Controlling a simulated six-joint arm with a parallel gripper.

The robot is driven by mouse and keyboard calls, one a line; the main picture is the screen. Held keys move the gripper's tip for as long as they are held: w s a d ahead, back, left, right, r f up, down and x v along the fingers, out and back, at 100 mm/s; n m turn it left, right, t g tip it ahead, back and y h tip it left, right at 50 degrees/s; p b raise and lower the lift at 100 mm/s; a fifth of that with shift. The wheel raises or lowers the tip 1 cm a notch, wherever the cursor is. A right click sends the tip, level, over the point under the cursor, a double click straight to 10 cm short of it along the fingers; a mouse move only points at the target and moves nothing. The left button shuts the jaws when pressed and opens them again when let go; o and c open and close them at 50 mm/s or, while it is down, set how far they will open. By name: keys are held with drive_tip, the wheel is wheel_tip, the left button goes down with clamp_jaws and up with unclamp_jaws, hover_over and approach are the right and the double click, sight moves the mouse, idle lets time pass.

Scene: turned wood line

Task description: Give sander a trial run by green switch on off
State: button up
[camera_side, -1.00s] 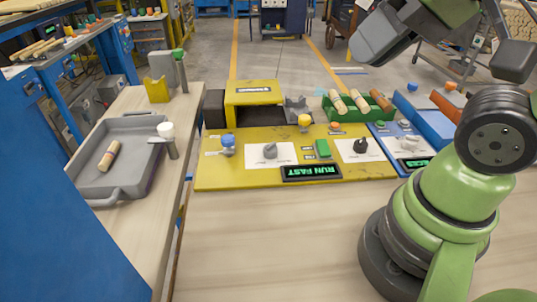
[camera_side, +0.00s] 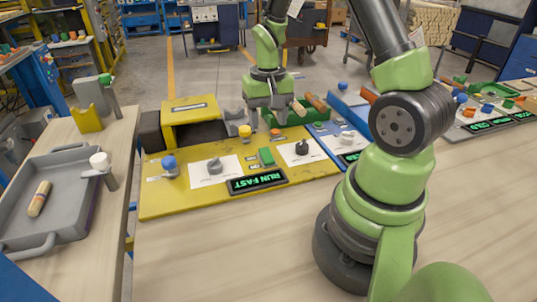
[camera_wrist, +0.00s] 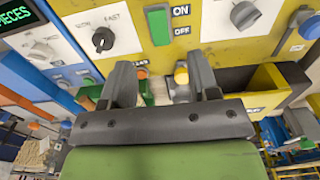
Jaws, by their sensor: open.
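The green switch (camera_side: 266,156) is on the yellow panel (camera_side: 160,203), between two dials. In the wrist view the green switch (camera_wrist: 158,26) sits beside ON and OFF labels. The panel's display (camera_side: 257,181) reads RUN FAST in green. The yellow machine housing (camera_side: 192,108) with a dark end stands behind the panel; I cannot tell whether it is running. My gripper (camera_side: 268,113) is open, pointing down behind the switch near the green tray, apart from the switch. In the wrist view my gripper (camera_wrist: 161,82) has its fingers spread, with the switch ahead of them.
A black dial (camera_side: 302,148), a grey dial (camera_side: 214,167), a yellow knob (camera_side: 245,132) and a blue knob (camera_side: 169,162) surround the switch. The green tray (camera_side: 295,118) holds turned wood pieces. A grey tray (camera_side: 75,215) with one wooden piece is at left.

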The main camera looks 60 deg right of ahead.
sight(269, 159)
wheel_tip(269, 159, down, 11)
drive_tip(key=shift+d+r, duration=0.15)
drive_tip(key=shift+r, duration=0.05)
idle(0.3)
